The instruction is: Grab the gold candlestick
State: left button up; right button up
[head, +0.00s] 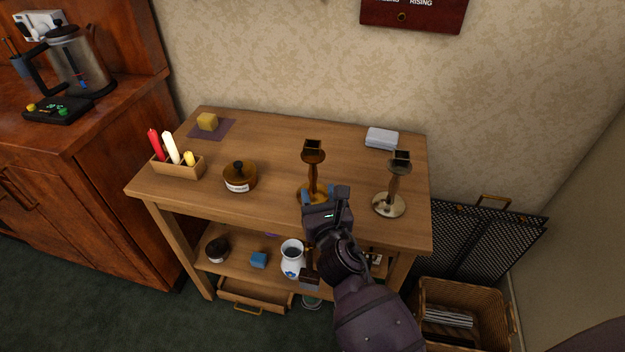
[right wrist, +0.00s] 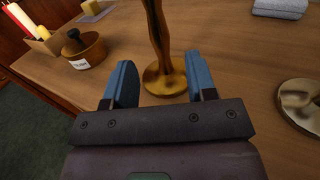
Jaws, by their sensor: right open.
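The gold candlestick (head: 313,172) stands upright near the middle front of the wooden table. Its stem and round gold base also show in the right wrist view (right wrist: 166,80). My right gripper (head: 325,192) is open, in front of the candlestick and partly covering its base in the head view. In the right wrist view its two blue fingers (right wrist: 160,72) are apart, with the base beyond and between them and nothing gripped. A second candlestick (head: 393,185), with a paler base, stands to the right. My left gripper is not in view.
A lidded brown pot (head: 240,177) and a box of candles (head: 178,166) stand to the left on the table (head: 270,140). A grey folded-looking item (head: 382,138) lies at the back right. The lower shelf holds a white jug (head: 292,262). A wicker basket (head: 462,290) stands at right.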

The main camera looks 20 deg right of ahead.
aim_at(314, 180)
jog(key=shift+w+d+f+b, duration=0.1)
jog(key=shift+w+d+b, duration=0.1)
jog(key=shift+w, duration=0.9)
jog(key=shift+w+d+b, duration=0.15)
jog(key=shift+w+b, duration=0.05)
jog(key=shift+w, duration=0.9)
jog(key=shift+w+d, duration=0.1)
jog(key=shift+w, duration=0.65)
grip_shut()
